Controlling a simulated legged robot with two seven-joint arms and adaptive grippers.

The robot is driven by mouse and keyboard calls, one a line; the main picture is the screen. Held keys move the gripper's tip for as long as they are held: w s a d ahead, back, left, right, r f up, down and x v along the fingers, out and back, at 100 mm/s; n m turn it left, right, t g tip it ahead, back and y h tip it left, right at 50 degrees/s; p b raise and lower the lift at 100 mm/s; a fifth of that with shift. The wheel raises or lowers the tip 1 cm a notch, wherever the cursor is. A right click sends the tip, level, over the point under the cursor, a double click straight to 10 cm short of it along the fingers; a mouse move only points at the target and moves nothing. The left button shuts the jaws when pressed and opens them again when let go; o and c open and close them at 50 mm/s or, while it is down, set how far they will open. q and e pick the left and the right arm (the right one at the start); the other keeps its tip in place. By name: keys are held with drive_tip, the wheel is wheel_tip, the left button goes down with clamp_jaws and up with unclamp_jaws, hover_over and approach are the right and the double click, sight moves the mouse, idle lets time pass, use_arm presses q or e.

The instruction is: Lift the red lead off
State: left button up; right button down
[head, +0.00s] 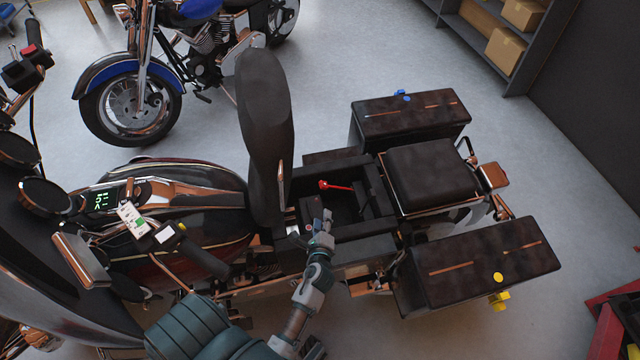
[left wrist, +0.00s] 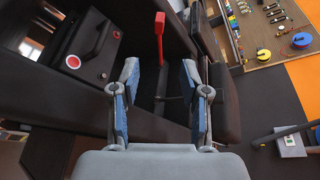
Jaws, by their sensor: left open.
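The red lead (head: 337,187) lies in the open compartment under the motorcycle's raised seat, its red end toward the left. In the left wrist view the red lead (left wrist: 159,38) shows beyond the fingertips, with a flat upper end and a thin stem. My left gripper (head: 323,226) is over the near edge of the compartment. Its two blue-padded fingers (left wrist: 162,88) are apart, with nothing between them; the lead is clear of them. A black box (left wrist: 88,50) with a red round terminal sits left of the fingers. My right gripper is not in view.
The raised seat (head: 264,115) stands upright left of the compartment. The rear seat (head: 432,174) and two dark side cases (head: 412,114) (head: 480,262) lie to the right. Another motorcycle (head: 130,98) with blue fenders stands behind. The compartment walls are close around the lead.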

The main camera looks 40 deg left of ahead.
use_arm(q)
drive_tip(key=b, duration=0.2)
approach(324, 189)
drive_tip(key=w+a, duration=0.2)
drive_tip(key=x, duration=0.2)
drive_tip(key=b+x, duration=0.1)
drive_tip(key=x, duration=0.4)
drive_tip(key=shift+w+d+f, duration=0.1)
drive_tip(key=shift+w+f, duration=0.2)
drive_tip(key=shift+w, duration=0.2)
drive_tip(key=shift+w+a+f, duration=0.1)
drive_tip(key=shift+w+a, duration=0.3)
drive_tip(key=shift+a, duration=0.15)
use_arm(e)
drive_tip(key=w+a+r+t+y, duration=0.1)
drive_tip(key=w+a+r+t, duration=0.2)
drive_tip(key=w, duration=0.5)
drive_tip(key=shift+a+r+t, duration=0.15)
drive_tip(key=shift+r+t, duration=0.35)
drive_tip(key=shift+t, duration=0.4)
use_arm(q)
drive_tip(key=shift+d, duration=0.1)
drive_tip(key=shift+d, duration=0.15)
clamp_jaws()
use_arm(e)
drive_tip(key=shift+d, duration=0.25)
